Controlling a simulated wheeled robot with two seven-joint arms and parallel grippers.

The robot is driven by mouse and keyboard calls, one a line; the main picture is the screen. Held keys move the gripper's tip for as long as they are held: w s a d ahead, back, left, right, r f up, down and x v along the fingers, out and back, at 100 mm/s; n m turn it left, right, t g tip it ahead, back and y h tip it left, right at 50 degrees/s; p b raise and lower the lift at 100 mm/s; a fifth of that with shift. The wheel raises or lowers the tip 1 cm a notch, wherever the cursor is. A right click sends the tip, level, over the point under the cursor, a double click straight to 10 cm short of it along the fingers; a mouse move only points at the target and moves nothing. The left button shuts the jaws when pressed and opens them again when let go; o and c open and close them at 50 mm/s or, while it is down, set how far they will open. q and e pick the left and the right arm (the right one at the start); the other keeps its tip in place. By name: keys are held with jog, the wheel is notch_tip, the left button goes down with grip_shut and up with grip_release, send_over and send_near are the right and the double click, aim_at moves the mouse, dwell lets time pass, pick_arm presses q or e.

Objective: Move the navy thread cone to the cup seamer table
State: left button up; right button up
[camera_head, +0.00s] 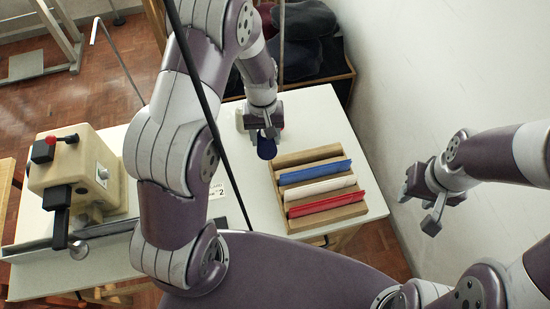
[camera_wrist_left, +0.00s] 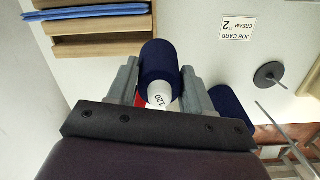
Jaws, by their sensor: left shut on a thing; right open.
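My left gripper (camera_head: 264,132) is shut on a navy thread cone (camera_head: 267,148) over the back part of the white table (camera_head: 320,115). In the left wrist view the held navy cone (camera_wrist_left: 160,62) sits between the two grey fingers (camera_wrist_left: 158,88), its pale end marked 120 facing the camera. I cannot tell whether it touches the tabletop. A second navy cone (camera_wrist_left: 232,105) shows beside the right-hand finger, partly hidden. A bit of red shows behind the left-hand finger. My right gripper (camera_head: 420,204) is open and empty, off the table's right side. I cannot identify the cup seamer table.
A wooden rack (camera_head: 327,213) with blue, white and red folded pieces stands on the table's right. A cream machine (camera_head: 75,170) stands at the left. A job card (camera_wrist_left: 239,28) and a black disc with a rod (camera_wrist_left: 270,75) are near the cones. A wall closes the right side.

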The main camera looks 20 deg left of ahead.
pick_arm(q)
jog(key=n, duration=0.1)
jog(key=s+n, duration=0.1)
jog(key=n, duration=0.1)
jog(key=d+n, duration=0.1)
jog(key=shift+s+f+n, duration=0.25)
jog(key=shift+f+n, duration=0.05)
jog(key=w+a+f+n, duration=0.1)
jog(key=a+f+n, duration=0.2)
jog(key=f, duration=0.1)
jog(key=w+a+f+n+p, duration=0.1)
jog(key=a+f+n, duration=0.2)
jog(key=w+a+f+n+t+p, duration=0.1)
jog(key=w+a+f+n, duration=0.1)
jog(key=a+f+n, duration=0.1)
jog(key=shift+a+f+h, duration=0.3)
jog(key=shift+a+f, duration=0.2)
jog(key=shift+f, duration=0.3)
jog(key=shift+w+a+f, duration=0.1)
jog(key=shift+f, duration=0.15)
jog(key=shift+f, duration=0.1)
jog(key=o, duration=1.1)
